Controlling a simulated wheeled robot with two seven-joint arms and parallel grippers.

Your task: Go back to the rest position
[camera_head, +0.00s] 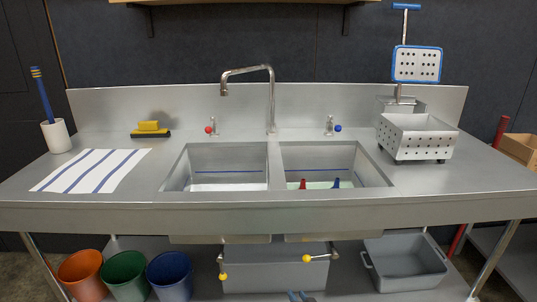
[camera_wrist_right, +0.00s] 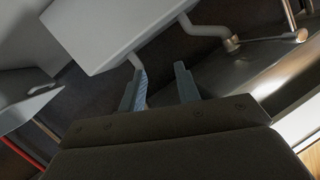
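My right gripper (camera_head: 301,296) shows only as blue-grey fingertips at the bottom edge of the head view, in front of the under-counter shelf. In the right wrist view its two fingers (camera_wrist_right: 161,88) stand apart with a clear gap and nothing between them. A grey box-shaped body with a bent grey pipe lies beyond the fingertips, and one finger overlaps the pipe in the picture; I cannot tell whether they touch. My left gripper is not in view.
A steel counter (camera_head: 330,209) with two sink basins spans the view. Below it are a grey box (camera_head: 275,275) with yellow-ended valves, a grey tub (camera_head: 405,265) and orange (camera_head: 82,275), green (camera_head: 124,276) and blue (camera_head: 170,276) buckets. A perforated steel basket (camera_head: 416,137) stands right.

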